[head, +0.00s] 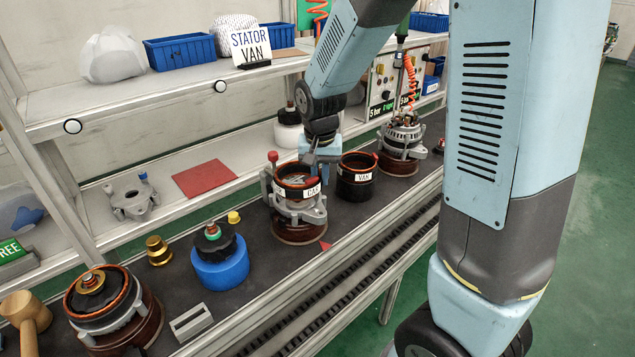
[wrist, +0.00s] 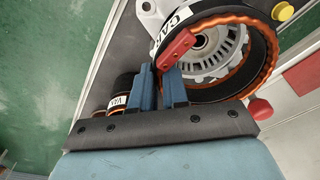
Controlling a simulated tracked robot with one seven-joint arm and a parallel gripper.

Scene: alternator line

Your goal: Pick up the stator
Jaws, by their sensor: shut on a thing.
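The stator marked CAR (head: 297,191) is a dark ring with an orange winding edge. It sits at a grey alternator housing (head: 312,214) on a brown round base; I cannot tell whether it is seated or lifted slightly. My gripper (head: 322,150) reaches down at its rim. In the wrist view, my gripper (wrist: 170,75) is shut at the CAR stator's (wrist: 270,60) wall, beside a red tab (wrist: 176,49). A second stator marked VAN (head: 357,190) stands apart just to the right. A sign reading STATOR VAN (head: 250,46) stands on the upper shelf.
A finished-looking alternator (head: 403,135) stands farther right. To the left are a blue cylinder holder (head: 221,265), a brass part (head: 158,251), another ring assembly (head: 113,306) and a wooden mallet (head: 27,320). A red-ball post (head: 272,157) rises beside the housing. A red mat (head: 204,178) lies behind.

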